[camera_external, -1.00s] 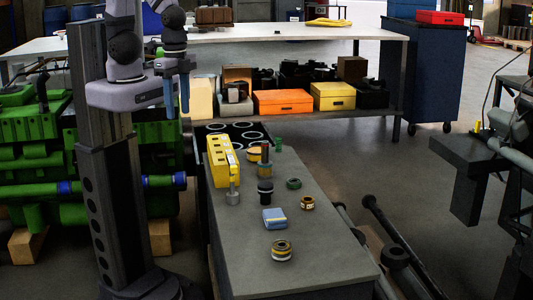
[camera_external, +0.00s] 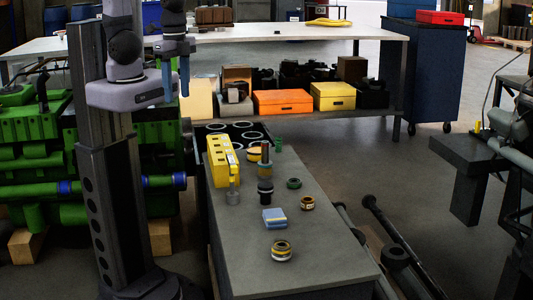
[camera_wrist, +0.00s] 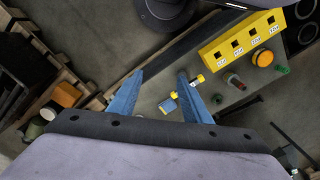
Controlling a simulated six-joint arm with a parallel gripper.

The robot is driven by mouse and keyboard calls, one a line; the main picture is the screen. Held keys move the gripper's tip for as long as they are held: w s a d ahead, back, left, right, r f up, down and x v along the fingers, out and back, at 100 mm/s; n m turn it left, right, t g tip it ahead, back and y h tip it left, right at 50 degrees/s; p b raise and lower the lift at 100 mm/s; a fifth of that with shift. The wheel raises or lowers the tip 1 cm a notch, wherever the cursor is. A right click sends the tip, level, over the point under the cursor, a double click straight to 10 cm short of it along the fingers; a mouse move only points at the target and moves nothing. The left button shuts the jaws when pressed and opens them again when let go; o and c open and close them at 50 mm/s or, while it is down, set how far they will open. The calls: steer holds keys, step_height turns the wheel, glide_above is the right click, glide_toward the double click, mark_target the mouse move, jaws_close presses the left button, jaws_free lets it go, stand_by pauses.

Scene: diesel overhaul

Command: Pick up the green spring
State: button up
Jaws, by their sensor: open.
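The green spring (camera_external: 278,146) stands small and upright near the far end of the grey bench, behind the other small parts. In the wrist view it appears as a small green coil (camera_wrist: 282,69) at the right, beside an orange-topped part. My gripper (camera_external: 176,82), with two blue fingers, is high up and left of the bench, well apart from the spring. In the wrist view its fingers (camera_wrist: 161,74) are spread, with nothing held between them. A dark green ring (camera_external: 294,184) lies on the bench nearer the camera.
The grey bench (camera_external: 300,258) also carries a tall yellow block (camera_external: 218,160), a dark cylinder (camera_external: 265,190), a blue box (camera_external: 275,218) and several ring-shaped parts. A black tray with round holes (camera_external: 205,129) is at its far end. A green engine (camera_external: 40,190) stands left.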

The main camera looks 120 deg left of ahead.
steer(key=w+a+f+n+t+h+b, duration=0.2)
steer(key=w+a+f+n+t+b, duration=0.1)
steer(key=w+a+n+b, duration=1)
steer(key=w+a+n+t+b, duration=0.35)
steer(key=a+n+b, duration=0.25)
steer(key=a+n, duration=0.6)
steer(key=s+a+n+t+y+b, duration=0.1)
steer(key=s+a+n+t+b, duration=0.15)
steer(key=a, duration=0.65)
steer(key=s+a+n+t+y+b, duration=0.1)
steer(key=s+a+n+b, duration=0.25)
steer(key=a, duration=0.45)
steer(key=s+a+r+n+t+y+b, duration=0.35)
steer(key=s+a+n+b, duration=0.45)
steer(key=s+a, duration=0.65)
steer(key=p, duration=0.1)
glide_toward(287, 152)
steer(key=shift+w+a+r+g+y, duration=0.15)
steer(key=shift+w+r+g, duration=0.05)
steer(key=shift+w+r, duration=0.35)
steer(key=shift+w+a+r+g+y, duration=0.15)
steer(key=shift+w+r, duration=0.25)
steer(key=shift+w, duration=0.3)
steer(key=shift+b+x, duration=0.55)
steer(key=shift+x, duration=3.1)
steer(key=shift+w+d+r, duration=0.15)
steer(key=shift+r, duration=0.05)
